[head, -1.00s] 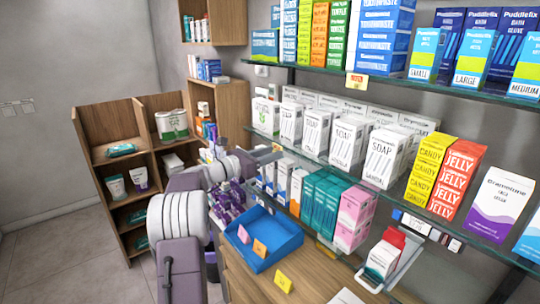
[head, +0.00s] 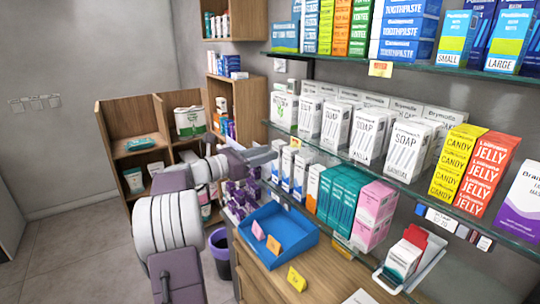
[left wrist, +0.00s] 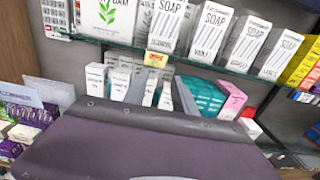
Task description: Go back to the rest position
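My left arm comes in from the lower left of the head view. Its left gripper (head: 268,155) is at the far end, in front of the lower glass shelf by the left end of the row of small boxes. It is small and seen from the side, so I cannot tell whether its fingers are open or shut, and I see nothing held. In the left wrist view my own purple-grey part fills the lower middle and hides what is below it. My right gripper is in neither view.
A glass shelf (head: 330,155) with white soap boxes (head: 368,136) runs along the wall. A blue tray (head: 290,242) lies on the wooden counter (head: 335,272). A purple bin (head: 218,248) stands on the floor, with wooden shelving (head: 112,125) behind. Open floor shows at left.

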